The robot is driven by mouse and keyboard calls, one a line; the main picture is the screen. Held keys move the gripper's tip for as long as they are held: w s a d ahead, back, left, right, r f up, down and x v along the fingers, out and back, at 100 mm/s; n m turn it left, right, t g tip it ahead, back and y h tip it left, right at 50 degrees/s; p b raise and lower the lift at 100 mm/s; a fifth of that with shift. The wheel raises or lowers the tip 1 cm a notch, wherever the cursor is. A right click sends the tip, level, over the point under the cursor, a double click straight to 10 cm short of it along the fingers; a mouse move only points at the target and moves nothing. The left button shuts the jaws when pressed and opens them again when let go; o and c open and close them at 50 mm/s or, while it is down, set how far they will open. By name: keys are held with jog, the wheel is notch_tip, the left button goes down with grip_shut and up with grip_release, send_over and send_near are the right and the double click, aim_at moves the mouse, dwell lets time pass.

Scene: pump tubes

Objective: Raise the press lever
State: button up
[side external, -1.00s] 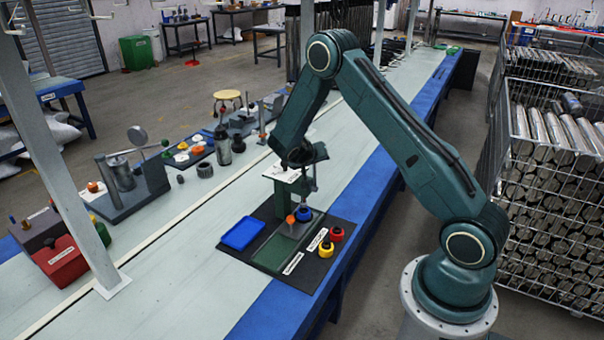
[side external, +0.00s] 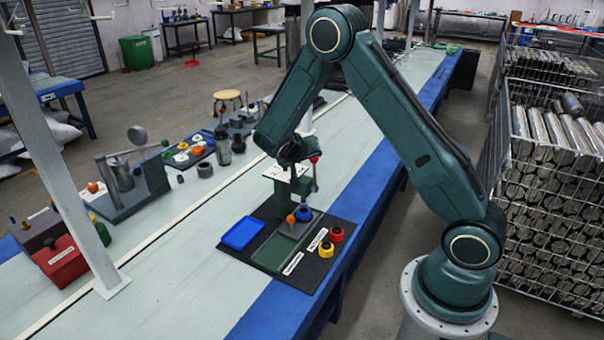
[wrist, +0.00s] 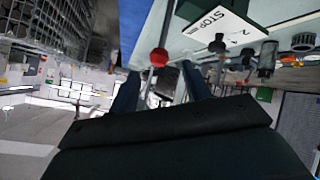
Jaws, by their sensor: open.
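The press is a green stand (side external: 287,195) on a black board, with a white plate (side external: 290,172) on top. The plate, marked STOP, shows in the wrist view (wrist: 222,22). The lever has a red ball knob (side external: 315,160) with a thin rod running down beside the stand. In the wrist view the knob (wrist: 159,57) lies between my fingertips in the picture; contact cannot be told. My gripper (side external: 303,151) is open above the press, beside the knob. In the wrist view its fingers (wrist: 160,88) are spread apart. My wrist partly hides the press top.
Other fixtures stand left on the bench. A post (side external: 60,150) rises at the left.

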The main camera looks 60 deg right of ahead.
jog(key=shift+v, duration=2.55)
jog(key=s+a+r+n+t+y, duration=0.2)
jog(key=s+a+r+n+y, duration=0.3)
jog(key=s+a+r, duration=0.6)
jog(key=s+a+r+n+t+y, duration=0.1)
jog(key=s+a+r+n+y, duration=0.1)
jog(key=s+a, duration=0.2)
jog(key=s+a+r+n+t+y, duration=0.1)
jog(key=s+a+r+n+y, duration=0.2)
jog(key=s, duration=0.6)
jog(key=shift+s+a+y, duration=0.3)
jog(key=shift+s+a, duration=0.05)
jog(key=shift+a, duration=0.5)
